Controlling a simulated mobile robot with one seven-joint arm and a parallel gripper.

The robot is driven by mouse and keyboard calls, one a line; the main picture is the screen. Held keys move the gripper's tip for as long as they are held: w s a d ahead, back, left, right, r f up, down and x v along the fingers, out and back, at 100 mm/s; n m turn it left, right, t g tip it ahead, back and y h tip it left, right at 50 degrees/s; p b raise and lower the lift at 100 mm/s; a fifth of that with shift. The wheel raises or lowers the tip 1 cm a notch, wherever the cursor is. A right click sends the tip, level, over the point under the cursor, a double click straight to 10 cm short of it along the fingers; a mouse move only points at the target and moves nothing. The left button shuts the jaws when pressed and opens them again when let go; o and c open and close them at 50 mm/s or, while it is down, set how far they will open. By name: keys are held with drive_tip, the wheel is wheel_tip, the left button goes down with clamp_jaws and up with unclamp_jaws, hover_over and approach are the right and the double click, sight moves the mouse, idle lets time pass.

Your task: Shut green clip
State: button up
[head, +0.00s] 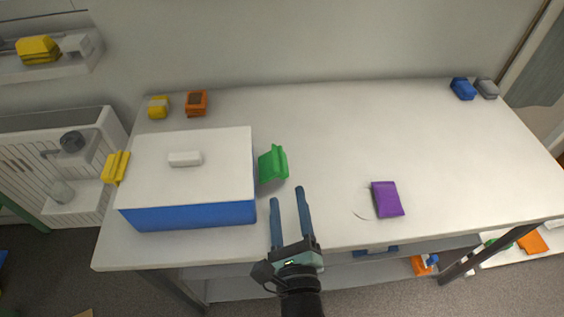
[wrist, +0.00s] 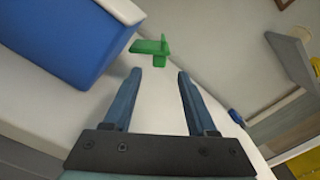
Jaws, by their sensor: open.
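The green clip (head: 273,163) stands on the white table just right of the blue box. It also shows in the wrist view (wrist: 150,47), ahead of my fingers, with a flat plate and an upright part. I cannot tell whether the clip is open or shut. My gripper (head: 288,193) is open and empty, with its two blue fingers pointing towards the clip from the table's front side. In the wrist view my gripper (wrist: 159,74) has a wide gap between the fingertips, and the clip is apart from them.
The blue box with white lid (head: 190,215) stands close left of the clip. A purple packet (head: 387,199) lies to the right. Yellow (head: 158,107) and orange (head: 196,103) items sit at the back left, blue (head: 463,89) and grey (head: 487,89) ones at the back right. The table's middle (head: 350,130) is clear.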

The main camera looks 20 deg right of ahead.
sight(282, 165)
drive_tip(key=x, duration=0.9)
drive_tip(key=shift+w, duration=0.4)
clamp_jaws()
